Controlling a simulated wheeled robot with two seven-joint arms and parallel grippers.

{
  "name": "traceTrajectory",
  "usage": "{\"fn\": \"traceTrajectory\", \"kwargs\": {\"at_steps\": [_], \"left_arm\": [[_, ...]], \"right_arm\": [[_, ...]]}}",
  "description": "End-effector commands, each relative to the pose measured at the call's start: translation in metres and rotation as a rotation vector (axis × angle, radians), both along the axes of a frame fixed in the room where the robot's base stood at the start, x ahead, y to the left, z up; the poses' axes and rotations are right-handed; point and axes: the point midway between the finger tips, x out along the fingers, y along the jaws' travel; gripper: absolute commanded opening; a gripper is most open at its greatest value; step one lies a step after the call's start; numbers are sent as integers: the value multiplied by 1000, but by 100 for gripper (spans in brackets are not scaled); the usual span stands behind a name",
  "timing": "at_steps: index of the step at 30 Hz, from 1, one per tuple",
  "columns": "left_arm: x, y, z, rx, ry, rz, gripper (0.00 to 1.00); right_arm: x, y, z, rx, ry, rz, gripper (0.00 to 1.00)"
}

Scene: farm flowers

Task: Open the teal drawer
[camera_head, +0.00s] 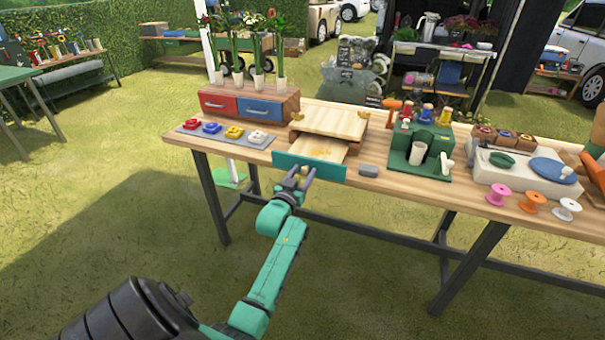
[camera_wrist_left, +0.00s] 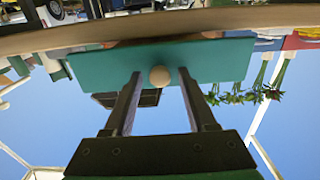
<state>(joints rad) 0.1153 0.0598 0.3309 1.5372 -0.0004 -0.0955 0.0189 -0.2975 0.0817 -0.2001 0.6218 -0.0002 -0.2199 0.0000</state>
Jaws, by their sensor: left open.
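The teal drawer (camera_head: 325,170) belongs to a light wooden box (camera_head: 335,121) on the workbench. It stands partly pulled out, its front at the table's near edge and its pale wooden inside showing behind. In the left wrist view the teal front (camera_wrist_left: 220,60) fills the upper middle, with a round pale knob (camera_wrist_left: 160,77) on it. My left gripper (camera_head: 300,174) is at the drawer front. Its two fingers (camera_wrist_left: 159,74) are open, one on each side of the knob, with gaps between. My right gripper is not in view.
A red and blue drawer cabinet (camera_head: 249,106) and a grey tray of coloured pieces (camera_head: 228,133) stand left of the box. A grey block (camera_head: 368,170) and a green stand (camera_head: 420,150) are to the right. The grass before the workbench is free.

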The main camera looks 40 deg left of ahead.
Motion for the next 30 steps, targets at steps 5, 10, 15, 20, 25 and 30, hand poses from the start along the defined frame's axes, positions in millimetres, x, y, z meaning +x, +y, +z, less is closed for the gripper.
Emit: {"fn": "traceTrajectory", "kwargs": {"at_steps": [5,10,15,20,25,30], "left_arm": [[0,0,0,0,0,0,60],[-2,-1,0,0,0,0,60],[-23,-8,0,-1,1,0,60],[-66,-23,-2,-1,4,0,60],[-111,-39,-1,-1,3,1,60],[-135,-47,-1,0,1,0,60]], "right_arm": [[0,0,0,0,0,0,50],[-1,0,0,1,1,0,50],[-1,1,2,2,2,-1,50],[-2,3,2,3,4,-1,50],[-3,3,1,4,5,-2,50],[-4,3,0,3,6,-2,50]]}}
